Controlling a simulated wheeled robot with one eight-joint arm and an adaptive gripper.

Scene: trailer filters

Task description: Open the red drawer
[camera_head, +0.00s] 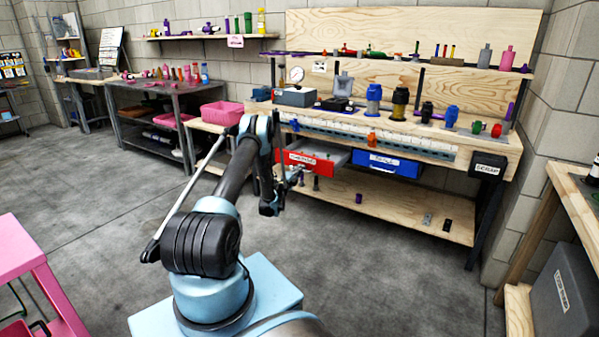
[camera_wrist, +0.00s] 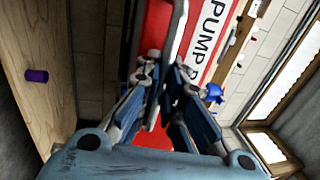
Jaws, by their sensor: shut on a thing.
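The red drawer (camera_head: 308,165) is under the wooden workbench in the head view, left of the blue drawer. It stands pulled out, with its grey side and inside showing. My gripper (camera_head: 292,179) is at its front. In the wrist view the red front (camera_wrist: 152,35) fills the top middle, with a white label reading "PUMP". A grey bar handle (camera_wrist: 177,30) crosses in front of it. My gripper (camera_wrist: 163,90) is shut on this handle, its fingers on either side of the bar. The lower end of the handle is partly hidden by the fingers.
The blue drawer (camera_head: 385,164) is right beside it. The bench's lower shelf (camera_head: 390,212) holds small parts, including a purple cylinder (camera_head: 358,198). A pink bin (camera_head: 221,113) is to the left. The grey floor (camera_head: 370,280) before the bench is clear.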

